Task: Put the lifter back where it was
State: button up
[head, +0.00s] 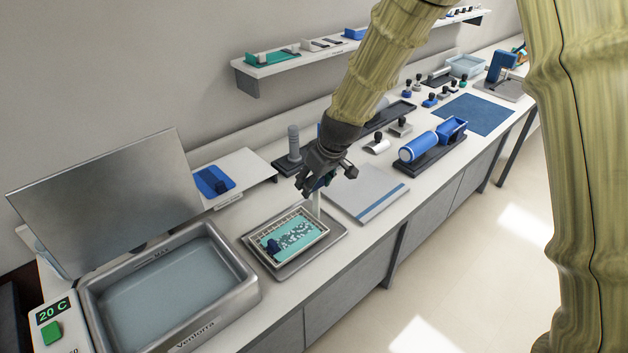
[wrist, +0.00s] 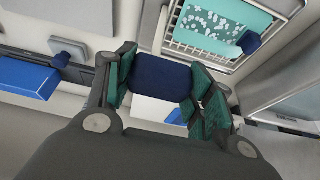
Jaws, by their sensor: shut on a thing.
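My gripper (head: 318,182) is above the bench, between the teal-sheet tray and the grey board. In the wrist view its green-padded fingers (wrist: 160,82) are shut on a dark-blue block (wrist: 162,72), which I take to be the lifter's handle. A pale, flat part shows below the gripper in the head view (head: 316,203); the gripper hides most of the lifter. I cannot tell which spot is the lifter's former place.
A rack tray (head: 325,243) holds a teal patterned sheet (head: 300,233) with a dark-blue piece on it. A water bath (head: 245,290) is at left. The grey board (head: 350,183), a dark stand with a grey post (head: 293,145) and a blue roller (head: 418,147) are nearby.

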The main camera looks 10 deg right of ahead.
jog(key=shift+f, duration=0.3)
jog(key=o, duration=1.5)
jog(key=shift+o, duration=0.2)
jog(key=shift+r, duration=0.2)
jog(key=b+v, duration=0.2)
jog(key=v, duration=1)
jog(key=shift+f, duration=0.1)
